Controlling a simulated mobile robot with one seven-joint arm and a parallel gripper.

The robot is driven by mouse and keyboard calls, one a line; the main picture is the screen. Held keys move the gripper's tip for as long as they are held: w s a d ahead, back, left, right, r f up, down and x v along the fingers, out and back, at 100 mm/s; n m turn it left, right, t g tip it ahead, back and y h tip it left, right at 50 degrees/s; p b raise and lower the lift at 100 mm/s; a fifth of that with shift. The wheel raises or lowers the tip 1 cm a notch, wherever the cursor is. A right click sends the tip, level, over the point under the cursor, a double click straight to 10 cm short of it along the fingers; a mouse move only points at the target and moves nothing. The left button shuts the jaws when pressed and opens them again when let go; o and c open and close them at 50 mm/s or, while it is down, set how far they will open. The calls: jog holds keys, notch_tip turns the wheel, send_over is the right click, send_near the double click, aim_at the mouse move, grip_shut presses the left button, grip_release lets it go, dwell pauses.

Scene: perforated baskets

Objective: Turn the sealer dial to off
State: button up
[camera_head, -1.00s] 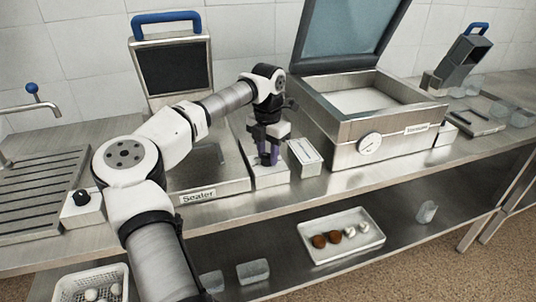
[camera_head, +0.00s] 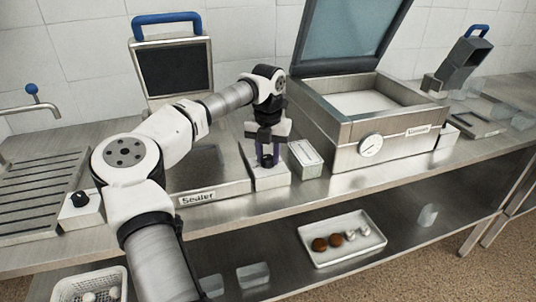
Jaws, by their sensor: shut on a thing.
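The sealer (camera_head: 228,180) is a steel unit with a front label, a dark panel (camera_head: 175,67) and a blue handle; my arm covers part of it. A small box (camera_head: 270,178) with a dark dial (camera_head: 267,160) on top stands at the sealer's right side.
Another white box with a black knob (camera_head: 82,199) stands left of the sealer. A narrow box (camera_head: 305,160) is close right of my gripper, then a large open-lidded steel machine (camera_head: 400,138) with a gauge. A tray (camera_head: 362,252) lies on the lower shelf.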

aim_at(268, 156)
jog(key=o, duration=1)
jog(key=shift+r, duration=0.15)
notch_tip(268, 156, up, 14)
jog(key=shift+f+b, duration=0.15)
jog(key=shift+b, duration=0.5)
